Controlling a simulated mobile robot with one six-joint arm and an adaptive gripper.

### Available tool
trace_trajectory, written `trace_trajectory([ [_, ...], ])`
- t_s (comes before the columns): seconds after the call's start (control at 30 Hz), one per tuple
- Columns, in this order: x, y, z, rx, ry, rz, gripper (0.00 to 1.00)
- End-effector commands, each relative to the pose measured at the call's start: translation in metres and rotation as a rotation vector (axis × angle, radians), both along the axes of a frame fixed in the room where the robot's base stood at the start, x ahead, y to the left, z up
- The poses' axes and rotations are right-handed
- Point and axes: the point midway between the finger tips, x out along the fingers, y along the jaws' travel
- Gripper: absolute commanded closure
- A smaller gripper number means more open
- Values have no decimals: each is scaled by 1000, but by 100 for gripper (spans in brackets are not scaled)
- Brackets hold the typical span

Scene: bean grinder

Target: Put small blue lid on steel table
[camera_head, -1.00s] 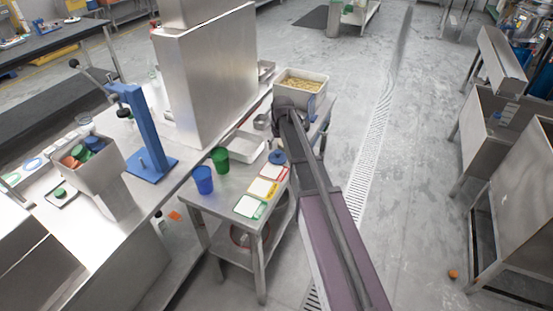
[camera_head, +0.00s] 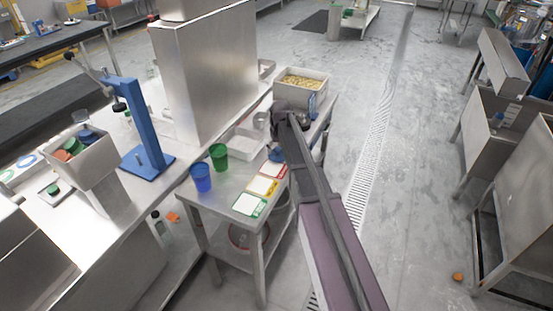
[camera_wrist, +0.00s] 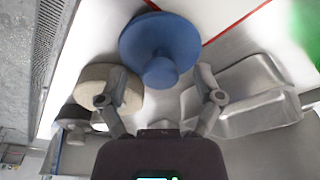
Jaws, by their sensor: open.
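The small blue lid (camera_wrist: 158,45) is round with a blue knob. In the wrist view it lies just beyond my fingertips, its knob pointing toward my gripper (camera_wrist: 160,97). The fingers are spread, with the knob roughly between their tips and no visible grip on it. In the head view the blue lid (camera_head: 276,154) is partly hidden by my arm. It is over or on the small steel table (camera_head: 222,183), beside the cards. My gripper is mostly hidden behind my arm in the head view.
A blue cup (camera_head: 201,179) and a green cup (camera_head: 219,157) stand at the table's left. Several coloured cards (camera_head: 262,186) lie along its right side. A shallow metal tray (camera_wrist: 265,92) and a beige round object (camera_wrist: 112,88) flank my fingers. A bin (camera_head: 299,92) holds yellowish pieces behind.

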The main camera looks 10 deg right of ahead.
Motion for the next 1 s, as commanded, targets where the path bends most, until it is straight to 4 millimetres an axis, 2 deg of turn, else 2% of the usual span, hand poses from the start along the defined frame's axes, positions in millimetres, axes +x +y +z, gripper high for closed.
trace_trajectory([
  [0.1,1,0,-5,0,0,0,16],
  [0.7,1,0,-5,0,0,0,16],
  [0.73,1,0,-5,0,0,0,19],
  [0.77,1,0,-5,0,0,0,28],
  [0.93,1,0,-5,0,0,0,78],
  [1.0,1,0,-5,0,0,0,83],
])
